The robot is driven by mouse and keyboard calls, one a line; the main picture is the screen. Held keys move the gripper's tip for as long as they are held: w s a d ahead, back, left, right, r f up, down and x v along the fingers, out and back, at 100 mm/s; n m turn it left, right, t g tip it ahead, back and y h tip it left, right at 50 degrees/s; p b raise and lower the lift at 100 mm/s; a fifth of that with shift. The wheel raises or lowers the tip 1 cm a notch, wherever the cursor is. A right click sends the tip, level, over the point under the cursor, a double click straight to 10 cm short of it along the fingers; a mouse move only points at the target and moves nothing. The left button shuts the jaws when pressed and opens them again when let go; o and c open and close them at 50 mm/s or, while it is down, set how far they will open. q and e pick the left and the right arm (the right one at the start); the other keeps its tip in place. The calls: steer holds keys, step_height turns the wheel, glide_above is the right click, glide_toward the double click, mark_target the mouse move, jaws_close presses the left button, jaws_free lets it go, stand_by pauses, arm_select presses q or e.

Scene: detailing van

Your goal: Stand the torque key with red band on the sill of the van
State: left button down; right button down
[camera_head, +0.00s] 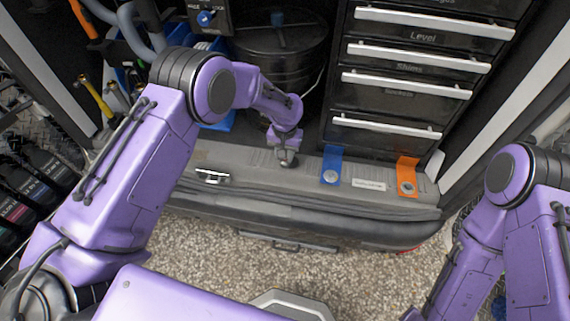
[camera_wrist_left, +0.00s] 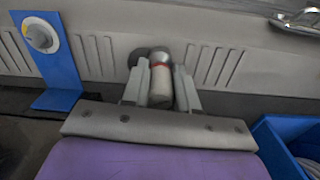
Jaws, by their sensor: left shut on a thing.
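My left gripper (camera_head: 286,150) is over the grey sill (camera_head: 255,180) of the van, between a metal latch and a blue bracket. In the left wrist view its fingers (camera_wrist_left: 160,88) are shut on the torque key (camera_wrist_left: 160,86), a pale grey cylinder with a thin reddish band near its far end. The gripper largely hides the key in the head view. I cannot tell whether the key touches the sill. My right arm shows at the right, but its gripper is out of view.
The blue bracket (camera_head: 331,166) and an orange bracket (camera_head: 407,176) sit on the sill to the right. The metal latch (camera_head: 212,176) lies left. Black drawers (camera_head: 400,85) and a dark bucket (camera_head: 280,55) stand behind. A blue bin (camera_wrist_left: 285,145) is close by.

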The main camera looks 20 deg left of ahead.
arm_select(q)
steer(key=c, duration=0.8)
jaws_free()
step_height(320, 180, up, 10)
steer(key=shift+r+p, duration=0.25)
steer(key=shift+p, duration=0.05)
steer(key=shift+s+f, duration=0.1)
steer(key=s+a+f+n+t+p, duration=0.1)
steer(key=s+a+f+n, duration=0.15)
steer(key=s+f, duration=0.6)
steer(key=s+a+f+n+t+p, duration=0.1)
steer(key=s+a+f+n, duration=0.15)
steer(key=s+f, duration=0.6)
steer(key=s+a+y, duration=0.1)
steer(key=s+a, duration=0.2)
steer(key=s, duration=0.3)
steer(key=s+a+r+n+y, duration=0.1)
steer(key=s+a, duration=0.2)
steer(key=s, duration=0.3)
steer(key=s+a+r+t+y+p, duration=0.1)
steer(key=s+a, duration=0.3)
steer(key=s, duration=0.3)
steer(key=shift+n, duration=0.4)
